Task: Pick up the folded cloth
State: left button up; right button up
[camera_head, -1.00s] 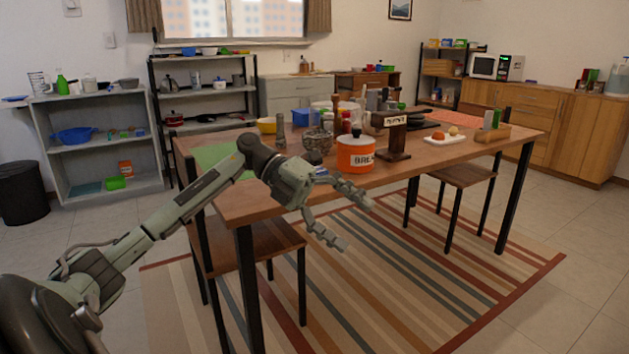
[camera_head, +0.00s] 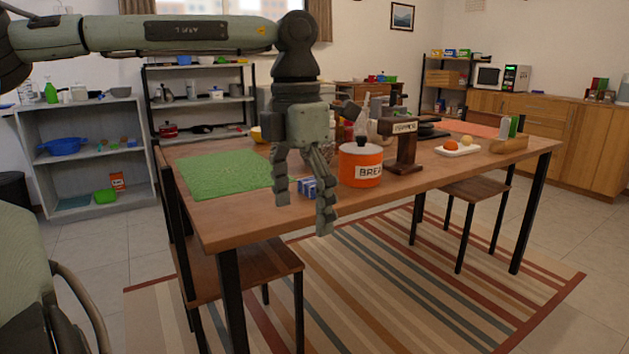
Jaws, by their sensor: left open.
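A small blue-and-white item (camera_head: 309,187), which looks like the folded cloth, lies near the front edge of the wooden table (camera_head: 235,222). It shows between the fingers of my left gripper (camera_head: 303,207), which partly hide it. My left gripper points down with its fingers spread, open and empty. I cannot tell how high the fingertips are above the cloth or whether they touch it. My right gripper is not in view.
An orange bread canister (camera_head: 360,167) stands just right of my left gripper, with a dark wooden stand (camera_head: 406,150) beside it. A green mat (camera_head: 222,173) lies flat to the left. A white plate (camera_head: 456,152) with round items stands farther right.

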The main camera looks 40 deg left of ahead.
aim_at(305, 186)
jog(key=i+j, duration=0.4)
jog(key=j, duration=0.15)
jog(key=i+j, duration=0.45)
